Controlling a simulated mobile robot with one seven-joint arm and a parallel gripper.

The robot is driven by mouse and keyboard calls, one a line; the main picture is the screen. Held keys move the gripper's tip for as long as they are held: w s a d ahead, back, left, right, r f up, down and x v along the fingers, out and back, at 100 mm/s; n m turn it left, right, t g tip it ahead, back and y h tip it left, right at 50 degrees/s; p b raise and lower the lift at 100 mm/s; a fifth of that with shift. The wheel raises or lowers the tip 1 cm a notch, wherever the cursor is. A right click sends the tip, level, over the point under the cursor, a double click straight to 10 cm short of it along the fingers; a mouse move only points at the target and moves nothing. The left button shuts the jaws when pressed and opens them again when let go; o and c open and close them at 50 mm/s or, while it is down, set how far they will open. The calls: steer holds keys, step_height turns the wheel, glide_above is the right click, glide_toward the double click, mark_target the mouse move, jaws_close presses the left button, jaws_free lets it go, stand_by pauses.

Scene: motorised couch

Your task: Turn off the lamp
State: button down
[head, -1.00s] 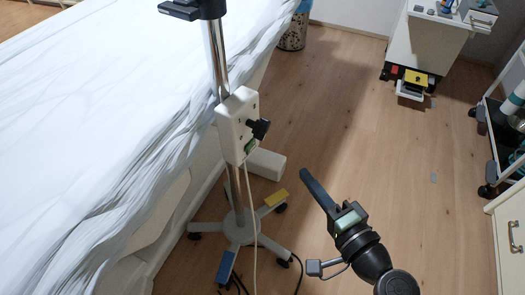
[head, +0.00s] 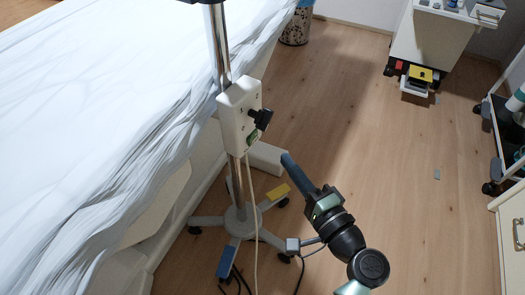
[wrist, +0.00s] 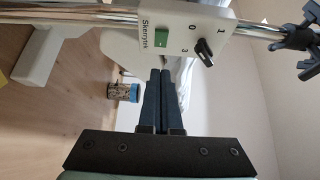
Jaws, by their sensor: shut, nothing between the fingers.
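The lamp's white control box (head: 239,121) is mounted on a chrome pole (head: 220,55) beside the couch. A black knob (head: 262,119) sticks out of the box, with a green switch (head: 252,138) below it. In the wrist view the box (wrist: 182,33) shows a black dial (wrist: 205,52) with marks 0, 1 and 3, and a green rocker switch (wrist: 162,37). My gripper (head: 285,156) is shut and empty, a little below and to the right of the box. Its fingers (wrist: 165,75) point toward the box's lower edge, apparently apart from it. The lamp head is out of view.
The couch with a white sheet (head: 90,120) fills the left. The pole stands on a wheeled base (head: 239,220) with cables on the floor. A white cabinet (head: 430,45) and a trolley (head: 510,125) stand at right. The wooden floor between is mostly clear.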

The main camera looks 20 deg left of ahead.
mark_target(253, 137)
steer(key=a, duration=0.2)
steer(key=w+a+b, duration=0.1)
steer(key=w+a, duration=0.1)
steer(key=a, duration=0.1)
steer(key=shift+a+f, duration=0.1)
steer(key=shift+a, duration=0.2)
steer(key=shift+s+a, duration=0.1)
steer(key=shift+a, duration=0.55)
